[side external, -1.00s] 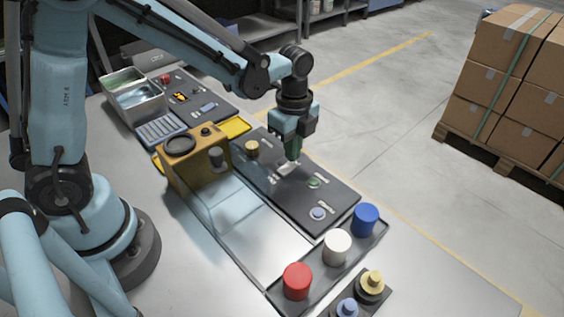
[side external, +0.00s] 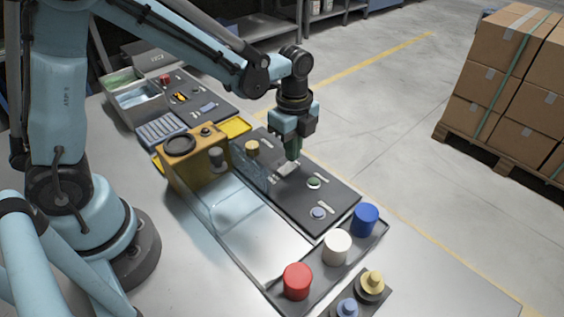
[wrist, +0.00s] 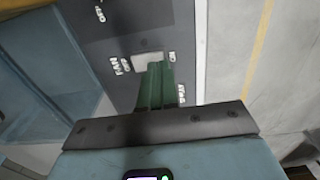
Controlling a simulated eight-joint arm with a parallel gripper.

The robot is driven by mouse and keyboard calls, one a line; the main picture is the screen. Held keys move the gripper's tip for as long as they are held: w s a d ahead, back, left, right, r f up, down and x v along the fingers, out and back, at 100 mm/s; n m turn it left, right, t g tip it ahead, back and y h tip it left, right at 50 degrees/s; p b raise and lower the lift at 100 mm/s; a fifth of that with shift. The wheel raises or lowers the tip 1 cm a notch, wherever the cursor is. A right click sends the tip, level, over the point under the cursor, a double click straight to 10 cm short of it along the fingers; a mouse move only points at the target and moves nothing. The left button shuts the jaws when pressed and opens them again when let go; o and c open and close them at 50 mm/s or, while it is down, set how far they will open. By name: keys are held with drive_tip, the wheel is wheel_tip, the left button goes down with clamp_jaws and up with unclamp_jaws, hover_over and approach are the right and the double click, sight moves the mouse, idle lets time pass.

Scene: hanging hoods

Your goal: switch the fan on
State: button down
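The fan switch is a pale rocker (wrist: 147,62) beside a FAN label (wrist: 118,66) in the wrist view. In the side view the pale rocker (side external: 287,169) sits on the dark control panel (side external: 325,196). My gripper (side external: 292,157) points down just over it. Its green fingers (wrist: 156,88) are together, with nothing seen between them. The fingertips are at the near edge of the rocker in the wrist view and cover part of it. I cannot tell whether they touch it, or which way the rocker is tipped.
A clear hood (side external: 232,207) and a yellow-brown box (side external: 185,165) stand to the left. Red (side external: 297,280), white (side external: 337,246) and blue (side external: 365,219) cylinders are in front.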

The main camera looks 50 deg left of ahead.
drive_tip(key=shift+f, duration=0.9)
idle(0.4)
drive_tip(key=shift+r, duration=3.55)
drive_tip(key=s+a+r+n+t, duration=0.2)
drive_tip(key=s+n+t, duration=0.1)
drive_tip(key=n, duration=0.6)
drive_tip(key=s+a+r+n+t, duration=0.3)
drive_tip(key=s+n, duration=0.3)
drive_tip(key=n, duration=0.3)
drive_tip(key=shift+s+a+t, duration=0.15)
drive_tip(key=shift+a+t, duration=0.1)
drive_tip(key=shift+t, duration=0.35)
